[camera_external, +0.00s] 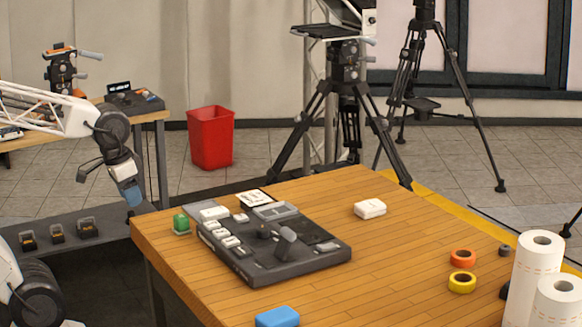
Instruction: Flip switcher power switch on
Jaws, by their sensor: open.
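The switcher (322,261) is a dark grey console lying flat on the wooden table. It has white button blocks (230,242) along its left side and a grey lever (284,238) near its middle. I cannot make out which part is its power switch, or whether that is on or off. A small green piece (181,222) stands on a pale base beside the switcher's left corner. My gripper (108,186) hangs at the left, beyond the table's left corner and apart from the switcher. It is open, with nothing seen between its fingers.
On the table (400,262) are a white block (370,208), a blue block (277,317), orange (462,257) and yellow (462,282) tape rolls, and paper rolls (533,270). A red bin (211,137) and tripods (440,60) stand behind. The table's middle right is clear.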

